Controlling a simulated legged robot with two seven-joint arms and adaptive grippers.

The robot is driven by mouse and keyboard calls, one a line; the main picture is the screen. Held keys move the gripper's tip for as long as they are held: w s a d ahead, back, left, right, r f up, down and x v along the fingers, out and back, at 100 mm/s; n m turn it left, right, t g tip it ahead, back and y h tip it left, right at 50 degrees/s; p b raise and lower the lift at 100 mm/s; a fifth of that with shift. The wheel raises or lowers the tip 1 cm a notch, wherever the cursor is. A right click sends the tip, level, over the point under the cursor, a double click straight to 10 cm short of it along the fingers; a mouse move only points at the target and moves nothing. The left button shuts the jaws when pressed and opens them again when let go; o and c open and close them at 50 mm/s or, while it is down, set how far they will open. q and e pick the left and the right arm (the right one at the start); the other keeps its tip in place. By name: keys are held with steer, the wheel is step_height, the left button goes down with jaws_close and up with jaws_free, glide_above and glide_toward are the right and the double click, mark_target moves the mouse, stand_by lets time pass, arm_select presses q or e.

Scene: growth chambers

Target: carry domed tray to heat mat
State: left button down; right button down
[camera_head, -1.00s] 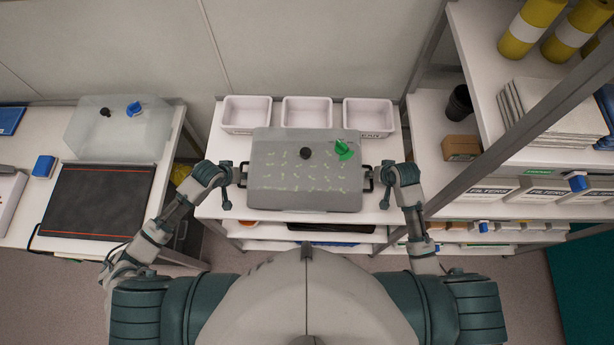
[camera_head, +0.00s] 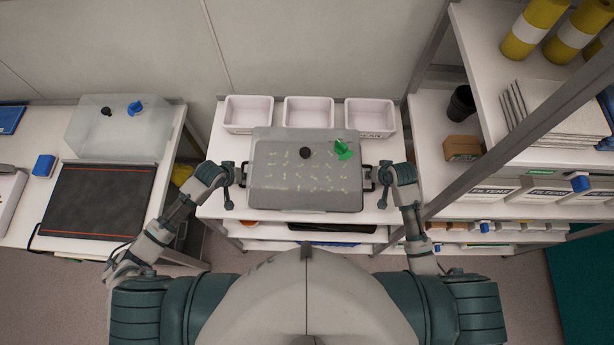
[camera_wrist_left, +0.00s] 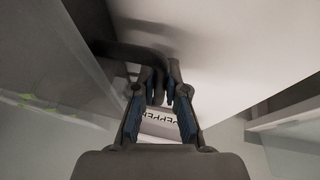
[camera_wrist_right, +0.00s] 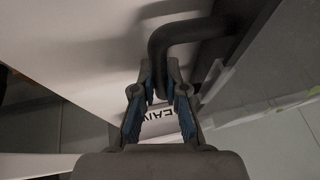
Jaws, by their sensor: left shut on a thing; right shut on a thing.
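The domed tray (camera_head: 305,190) has a clear grey dome with a black knob and a green vent, and small seedlings show through it. It is at the middle white bench, with a dark handle at each end. My left gripper (camera_head: 232,177) is shut on its left handle, and the left wrist view shows the dark handle (camera_wrist_left: 140,52) between the fingers. My right gripper (camera_head: 379,178) is shut on its right handle, which shows in the right wrist view (camera_wrist_right: 180,32). The heat mat (camera_head: 95,200), black with orange lines, lies flat on the left bench.
Three white bins (camera_head: 309,113) stand behind the tray. Another clear dome (camera_head: 118,132) sits behind the mat, and a blue box (camera_head: 44,167) is left of it. A gap separates the two benches. A shelf rack (camera_head: 490,150) stands close on the right.

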arm_select(q)
steer(key=shift+w+a+r, duration=0.1)
